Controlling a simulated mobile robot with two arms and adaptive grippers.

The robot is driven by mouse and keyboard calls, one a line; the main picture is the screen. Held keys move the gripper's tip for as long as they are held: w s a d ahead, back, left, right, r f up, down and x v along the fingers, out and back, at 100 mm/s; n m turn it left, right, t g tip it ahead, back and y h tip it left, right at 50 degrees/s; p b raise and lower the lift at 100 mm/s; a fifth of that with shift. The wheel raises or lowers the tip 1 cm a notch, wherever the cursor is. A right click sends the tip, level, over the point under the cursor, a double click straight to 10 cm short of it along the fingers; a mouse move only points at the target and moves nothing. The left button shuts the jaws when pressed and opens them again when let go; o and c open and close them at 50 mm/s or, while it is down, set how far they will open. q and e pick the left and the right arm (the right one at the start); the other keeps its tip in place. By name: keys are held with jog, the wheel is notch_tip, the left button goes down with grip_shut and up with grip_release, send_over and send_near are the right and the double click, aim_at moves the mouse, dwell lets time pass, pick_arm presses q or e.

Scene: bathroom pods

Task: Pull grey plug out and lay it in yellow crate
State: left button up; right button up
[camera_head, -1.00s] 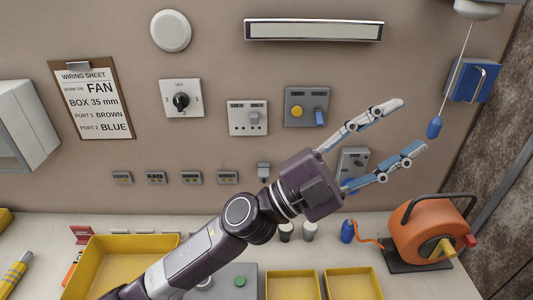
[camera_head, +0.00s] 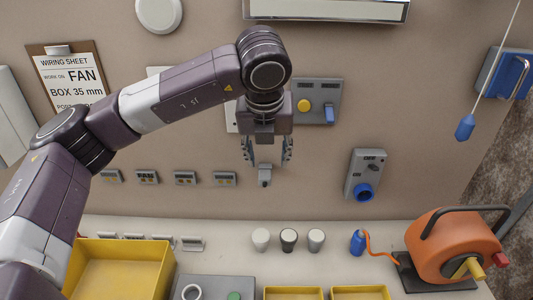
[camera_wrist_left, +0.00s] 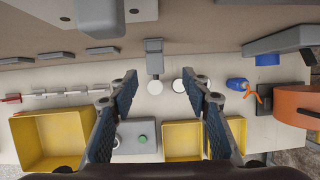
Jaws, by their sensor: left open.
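A small grey plug (camera_head: 264,175) is set in the wall at the right end of a row of small grey labelled boxes. It also shows in the left wrist view (camera_wrist_left: 154,58), ahead of the fingertips. My left gripper (camera_head: 267,160) points down in front of the wall, open, with its fingers either side of the plug's upper part in the picture. I cannot tell how far it stands off the wall. It also frames the plug in the wrist view (camera_wrist_left: 160,78). A large yellow crate (camera_head: 165,262) stands empty on the worktop at left. My right gripper is not in view.
Two smaller yellow trays (camera_head: 292,293) (camera_head: 360,293) sit at the front of the worktop. Pale and dark cups (camera_head: 288,240), a blue connector (camera_head: 357,242) and an orange cable reel (camera_head: 450,245) stand behind and right. A grey switch box (camera_head: 362,176) is right of my gripper.

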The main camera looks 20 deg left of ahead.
aim_at(265, 173)
pick_arm(q)
jog(key=p+x, duration=0.1)
jog(key=x, duration=0.3)
jog(key=a+p+x, duration=0.1)
jog(key=x, duration=0.1)
jog(key=shift+w+f+p, duration=0.2)
jog(key=shift+w+p, duration=0.05)
jog(key=shift+p, duration=0.05)
jog(key=shift+w+f, duration=0.15)
jog(key=shift+f, duration=0.3)
jog(key=shift+c, duration=0.2)
grip_shut()
